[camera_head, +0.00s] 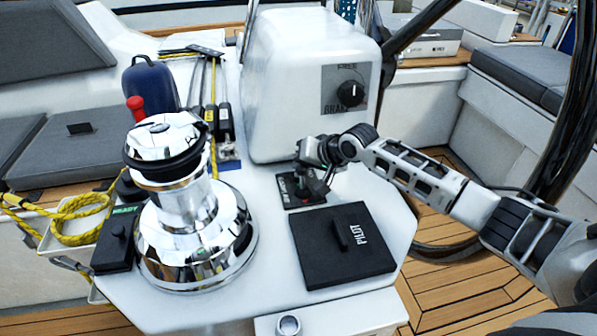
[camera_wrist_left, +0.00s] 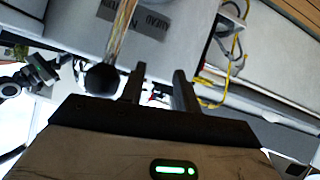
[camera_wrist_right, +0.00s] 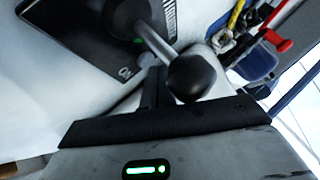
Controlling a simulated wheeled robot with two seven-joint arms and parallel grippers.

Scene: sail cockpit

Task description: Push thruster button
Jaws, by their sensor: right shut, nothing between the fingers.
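A small black panel (camera_head: 307,197) with a little red spot lies on the white console, by the foot of the white housing. My right gripper (camera_head: 312,182) is over this panel, shut and empty, and hides much of it. In the right wrist view, a black panel (camera_wrist_right: 85,40) carries a metal lever with a black ball knob (camera_wrist_right: 191,78); the knob partly covers my fingers. I cannot tell whether a fingertip touches a button. My left gripper (camera_wrist_left: 160,88) shows only in the left wrist view, with its fingers apart and nothing between them.
A chrome winch (camera_head: 185,215) stands left on the console (camera_head: 268,290), with a green-lettered black panel (camera_head: 119,238) beside it. A black PILOT cover (camera_head: 335,262) lies in front of my right gripper. The white housing (camera_head: 285,80) with a brake knob (camera_head: 350,93) rises behind.

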